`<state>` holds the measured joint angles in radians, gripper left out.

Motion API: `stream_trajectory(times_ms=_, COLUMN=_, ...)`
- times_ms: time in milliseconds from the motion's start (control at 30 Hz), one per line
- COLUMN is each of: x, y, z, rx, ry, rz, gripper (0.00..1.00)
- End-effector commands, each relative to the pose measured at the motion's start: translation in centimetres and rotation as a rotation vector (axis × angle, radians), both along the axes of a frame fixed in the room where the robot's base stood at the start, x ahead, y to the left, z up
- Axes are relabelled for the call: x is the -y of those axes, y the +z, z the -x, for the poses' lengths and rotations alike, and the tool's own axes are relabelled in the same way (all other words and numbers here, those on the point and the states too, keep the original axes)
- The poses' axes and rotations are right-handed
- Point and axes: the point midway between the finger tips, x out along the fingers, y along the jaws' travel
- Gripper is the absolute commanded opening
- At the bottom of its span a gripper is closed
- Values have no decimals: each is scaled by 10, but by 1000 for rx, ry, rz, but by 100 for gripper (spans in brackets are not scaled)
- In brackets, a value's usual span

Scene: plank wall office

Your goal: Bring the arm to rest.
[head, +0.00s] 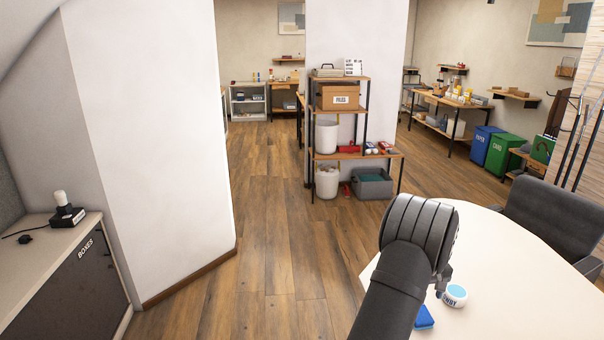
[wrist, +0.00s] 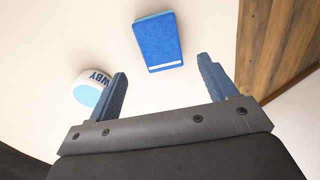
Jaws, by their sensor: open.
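My arm (head: 405,265) reaches over a white round table (head: 510,270) in the head view. My gripper (wrist: 165,90) is open and empty in the wrist view, its two blue fingers well apart. A blue sponge-like block (wrist: 158,41) lies flat on the table, ahead of the gap between the fingers and apart from them. A white round tub with a light blue top (wrist: 89,89) and dark lettering stands just left of the left finger. In the head view the tub (head: 455,295) and the block (head: 424,317) show beside my arm; the fingers are hidden there.
A dark grey chair (head: 552,218) stands at the table's right side. A shelf with a box (head: 340,96) and bins stands beyond the table. A white pillar (head: 150,140) and a cabinet (head: 75,280) are at the left. Wooden floor (head: 270,230) between them is clear.

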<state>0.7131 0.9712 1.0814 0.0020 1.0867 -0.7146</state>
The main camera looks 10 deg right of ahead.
Motion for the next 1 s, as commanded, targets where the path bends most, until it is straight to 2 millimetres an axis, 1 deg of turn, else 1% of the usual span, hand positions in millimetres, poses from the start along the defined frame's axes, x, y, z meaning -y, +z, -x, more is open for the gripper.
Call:
stream_trajectory(times_ms=33, x=-1, y=-12, z=1, rx=-4, ry=0, rz=-4, gripper=77)
stream_trajectory(times_ms=400, x=-1, y=-85, z=0, rx=-2, ry=0, rz=-2, gripper=77)
stream_trajectory(times_ms=433, x=0, y=-81, z=0, rx=1, ry=0, rz=1, gripper=77)
stream_trajectory(times_ms=500, x=1, y=-66, z=-1, rx=3, ry=0, rz=2, gripper=77)
stream_trajectory(times_ms=633, x=0, y=-51, z=0, rx=1, ry=0, rz=1, gripper=77)
stream_trajectory(times_ms=800, x=0, y=-43, z=0, rx=0, ry=0, rz=0, gripper=77)
stream_trajectory(times_ms=1000, x=0, y=-41, z=0, rx=0, ry=0, rz=0, gripper=77)
